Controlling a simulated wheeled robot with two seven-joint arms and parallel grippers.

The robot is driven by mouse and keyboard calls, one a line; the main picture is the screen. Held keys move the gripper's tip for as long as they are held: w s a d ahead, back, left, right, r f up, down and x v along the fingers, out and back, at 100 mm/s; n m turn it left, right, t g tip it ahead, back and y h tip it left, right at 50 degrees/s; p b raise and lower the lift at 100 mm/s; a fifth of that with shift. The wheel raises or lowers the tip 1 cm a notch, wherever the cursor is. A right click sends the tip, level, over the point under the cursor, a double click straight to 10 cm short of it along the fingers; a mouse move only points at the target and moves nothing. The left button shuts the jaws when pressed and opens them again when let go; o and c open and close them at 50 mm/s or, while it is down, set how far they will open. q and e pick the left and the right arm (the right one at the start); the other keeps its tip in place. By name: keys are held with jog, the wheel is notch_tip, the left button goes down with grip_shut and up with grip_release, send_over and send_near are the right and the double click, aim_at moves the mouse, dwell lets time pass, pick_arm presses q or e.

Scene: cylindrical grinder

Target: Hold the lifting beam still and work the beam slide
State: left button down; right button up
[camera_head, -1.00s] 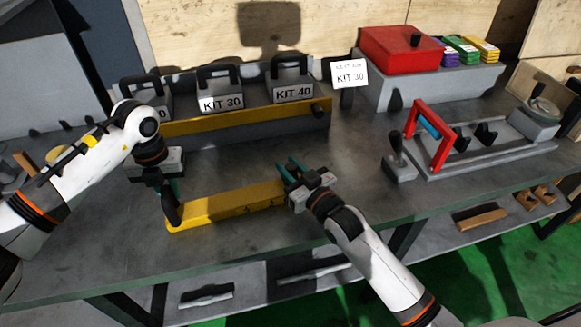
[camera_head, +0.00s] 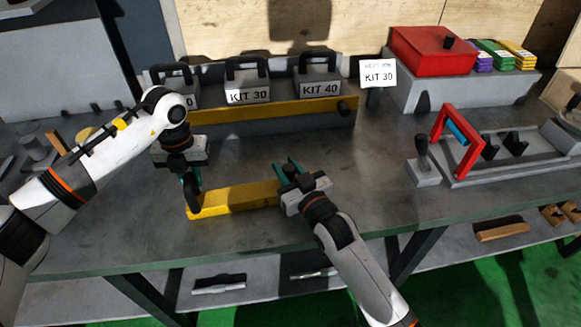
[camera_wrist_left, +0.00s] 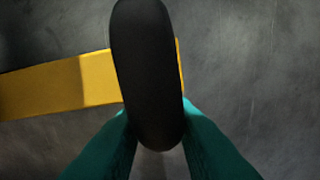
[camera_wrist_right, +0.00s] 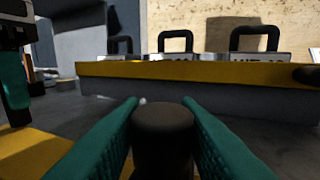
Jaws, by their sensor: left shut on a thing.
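The lifting beam is a yellow bar (camera_head: 235,199) lying level over the front of the bench. My left gripper (camera_head: 190,178) is shut on the black upright handle (camera_head: 192,197) at its left end. The left wrist view shows the handle (camera_wrist_left: 147,75) between the teal fingers, with the yellow beam (camera_wrist_left: 70,85) behind it. My right gripper (camera_head: 288,168) is at the beam's right part. Its fingers stand apart on both sides of a dark round knob (camera_wrist_right: 163,125), likely the beam slide; firm contact is not clear. The beam's right end is hidden behind this gripper.
A rack with a yellow front bar (camera_head: 270,110) stands behind, holding grey kit blocks with black handles, including KIT 30 (camera_head: 248,96) and KIT 40 (camera_head: 319,89). A sign (camera_head: 378,75) reads KIT 30. A fixture with a red frame (camera_head: 458,140) is at right. Bench between is clear.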

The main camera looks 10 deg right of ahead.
pick_arm(q)
jog(key=shift+d, duration=0.1)
pick_arm(e)
jog(key=o, duration=0.3)
jog(key=shift+s+d, duration=0.1)
jog(key=v, duration=1.1)
jog(key=shift+s+d, duration=0.1)
jog(key=shift+s, duration=0.3)
pick_arm(q)
jog(key=c, duration=1.1)
grip_release()
jog(key=shift+c, duration=0.2)
notch_tip(320, 180, up, 12)
